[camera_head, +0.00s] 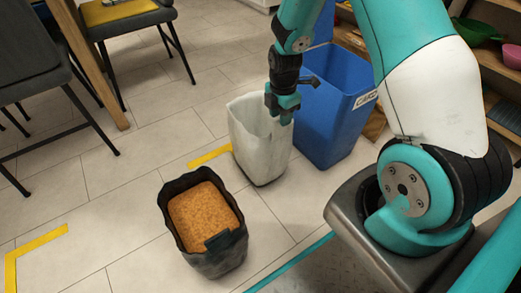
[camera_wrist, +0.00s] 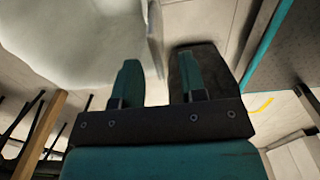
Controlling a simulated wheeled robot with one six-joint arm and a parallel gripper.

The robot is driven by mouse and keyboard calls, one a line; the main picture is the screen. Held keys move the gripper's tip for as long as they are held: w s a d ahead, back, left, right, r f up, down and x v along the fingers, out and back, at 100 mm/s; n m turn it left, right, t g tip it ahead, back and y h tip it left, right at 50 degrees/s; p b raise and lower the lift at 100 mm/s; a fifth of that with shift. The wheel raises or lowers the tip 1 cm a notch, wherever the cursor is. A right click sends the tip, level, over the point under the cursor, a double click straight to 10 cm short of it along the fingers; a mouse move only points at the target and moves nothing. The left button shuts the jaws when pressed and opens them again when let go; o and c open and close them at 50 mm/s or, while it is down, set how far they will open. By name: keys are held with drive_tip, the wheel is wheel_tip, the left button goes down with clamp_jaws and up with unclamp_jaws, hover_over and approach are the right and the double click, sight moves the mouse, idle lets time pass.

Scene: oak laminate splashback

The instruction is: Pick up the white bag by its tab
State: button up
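The white bag (camera_head: 258,145) stands upright and open-topped on the tiled floor in the head view. My gripper (camera_head: 283,112) is over its right rim and hides part of that edge. In the wrist view the white bag (camera_wrist: 75,40) fills the upper left. A narrow white strip, which looks like its tab (camera_wrist: 155,38), points down toward the gap between the fingers. My gripper (camera_wrist: 160,85) has its two teal fingers apart, with nothing clearly clasped between them. I cannot tell how deep the tab reaches between them.
A blue bin (camera_head: 325,120) stands close behind the white bag, to the right. A dark bag (camera_head: 215,258) with orange-brown contents stands in front. Chairs (camera_head: 125,12) and a table leg are at left, shelves (camera_head: 500,110) at right.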

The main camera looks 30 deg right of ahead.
wheel_tip(320, 180, down, 5)
drive_tip(key=b, duration=0.3)
drive_tip(key=shift+w+f+b, duration=0.1)
drive_tip(key=shift+w+b, duration=0.05)
drive_tip(key=shift+b, duration=0.2)
clamp_jaws()
drive_tip(key=shift+r, duration=0.25)
